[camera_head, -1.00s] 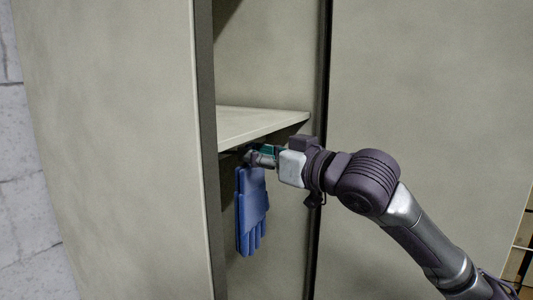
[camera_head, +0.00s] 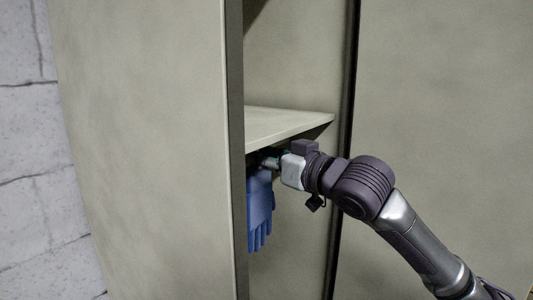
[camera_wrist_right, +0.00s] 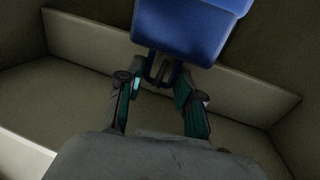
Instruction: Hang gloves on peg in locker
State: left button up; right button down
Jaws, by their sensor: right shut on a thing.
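The blue gloves (camera_head: 260,208) hang fingers down inside the open locker (camera_head: 235,150), just under its shelf. My right gripper (camera_head: 266,162) reaches in under the shelf and is shut on the top of the gloves; its fingertips are mostly hidden in the head view. In the right wrist view the blue gloves (camera_wrist_right: 190,28) are at the top, beyond the fingertips of my right gripper (camera_wrist_right: 158,78), with a dark loop between the fingers. I cannot make out the peg. My left gripper is in neither view.
The locker shelf (camera_head: 285,125) is close above my right gripper. The locker's left side panel edge stands close left of the gloves. A flat locker panel (camera_head: 440,100) is to the right. A block wall (camera_head: 35,170) is at the far left.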

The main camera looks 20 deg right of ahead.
dwell(0.4)
jog(key=c, duration=0.7)
grip_release()
